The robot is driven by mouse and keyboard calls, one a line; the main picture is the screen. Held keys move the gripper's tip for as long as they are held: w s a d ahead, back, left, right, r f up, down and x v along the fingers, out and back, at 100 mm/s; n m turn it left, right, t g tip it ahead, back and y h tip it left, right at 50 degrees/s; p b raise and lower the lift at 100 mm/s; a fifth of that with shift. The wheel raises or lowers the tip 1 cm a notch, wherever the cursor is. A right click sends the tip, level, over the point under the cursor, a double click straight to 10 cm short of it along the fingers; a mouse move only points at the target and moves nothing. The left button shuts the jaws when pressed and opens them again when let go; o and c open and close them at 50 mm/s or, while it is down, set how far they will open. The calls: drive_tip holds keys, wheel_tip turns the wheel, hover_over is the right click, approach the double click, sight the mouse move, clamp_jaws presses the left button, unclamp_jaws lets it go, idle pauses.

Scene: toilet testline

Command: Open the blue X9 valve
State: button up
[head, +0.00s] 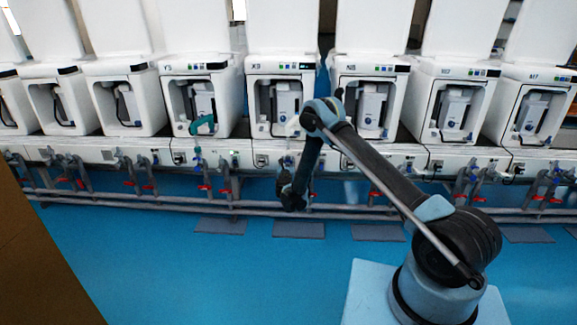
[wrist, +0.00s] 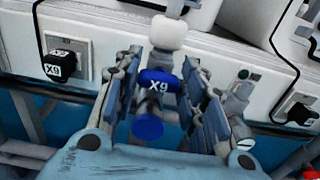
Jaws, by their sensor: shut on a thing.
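The blue X9 valve (wrist: 157,82) shows in the middle of the wrist view, with a blue handle part marked "X9" and a round blue part below it. My gripper (wrist: 160,95) has one finger on each side of the valve and is shut on it. In the head view my gripper (head: 291,196) is at the pipes below the X9 unit (head: 281,68), and the valve itself is hidden behind my arm there.
Another black plug (wrist: 300,113) is at the right. A row of white toilet units (head: 375,66) stands above pipes with several red-handled valves (head: 205,187). The blue floor (head: 190,270) in front is mostly clear.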

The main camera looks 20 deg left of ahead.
drive_tip(key=shift+n, duration=0.3)
drive_tip(key=shift+s+a+f+n, duration=0.1)
drive_tip(key=shift+a+n, duration=0.05)
drive_tip(key=shift+n, duration=2.45)
drive_tip(key=o, duration=1.1)
drive_tip(key=shift+c, duration=0.2)
drive_tip(key=v, duration=0.7)
drive_tip(key=shift+s, duration=0.2)
drive_tip(key=shift+c, duration=0.5)
